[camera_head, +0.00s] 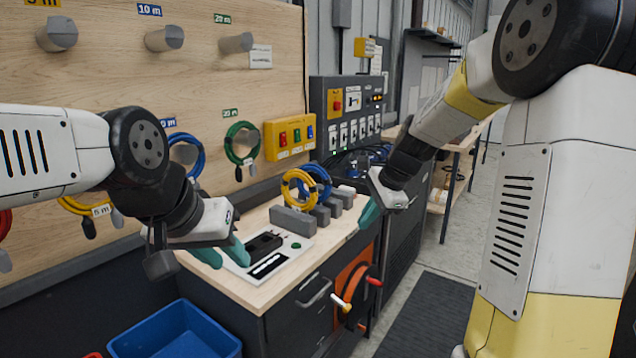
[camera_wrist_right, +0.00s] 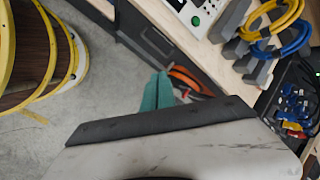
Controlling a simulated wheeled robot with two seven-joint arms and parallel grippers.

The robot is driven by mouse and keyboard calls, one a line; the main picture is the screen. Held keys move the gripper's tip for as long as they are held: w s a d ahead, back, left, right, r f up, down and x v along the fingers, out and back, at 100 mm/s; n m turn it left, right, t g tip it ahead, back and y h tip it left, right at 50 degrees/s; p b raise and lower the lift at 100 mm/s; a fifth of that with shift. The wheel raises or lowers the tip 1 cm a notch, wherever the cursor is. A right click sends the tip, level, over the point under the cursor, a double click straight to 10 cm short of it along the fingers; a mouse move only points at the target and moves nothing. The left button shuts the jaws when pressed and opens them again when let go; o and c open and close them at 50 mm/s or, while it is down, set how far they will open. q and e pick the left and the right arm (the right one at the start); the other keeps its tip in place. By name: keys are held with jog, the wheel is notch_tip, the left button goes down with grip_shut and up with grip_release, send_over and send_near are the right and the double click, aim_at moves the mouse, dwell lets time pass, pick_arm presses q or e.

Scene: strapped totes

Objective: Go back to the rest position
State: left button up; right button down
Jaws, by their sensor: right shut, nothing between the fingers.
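My left gripper (camera_head: 222,256) has teal fingers spread apart with nothing visible between them. It hangs above the front left edge of the wooden bench top (camera_head: 262,298), beside a white panel with a green button (camera_head: 295,245). My right gripper (camera_head: 368,214) is shut and empty, near the right edge of the bench. Its teal fingers also show pressed together in the right wrist view (camera_wrist_right: 157,92), with the floor and bench front behind them.
Yellow (camera_head: 300,188) and blue (camera_head: 318,180) cable coils stand in grey holders on the bench. An orange reel (camera_head: 352,290) is on the bench front. A blue bin (camera_head: 175,332) sits low at left. A peg board (camera_head: 240,85) with coils stands behind.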

jog(key=s+d+r+n+t, duration=0.1)
jog(key=s+r+n, duration=0.2)
jog(key=s+n, duration=0.4)
jog(key=s+d+r+n+t+h, duration=0.1)
jog(key=s+r+n, duration=0.2)
jog(key=s+n, duration=0.5)
jog(key=s, duration=1)
jog(key=shift+d+r+h, duration=0.15)
jog(key=shift+r+h, duration=0.15)
jog(key=shift+r, duration=0.1)
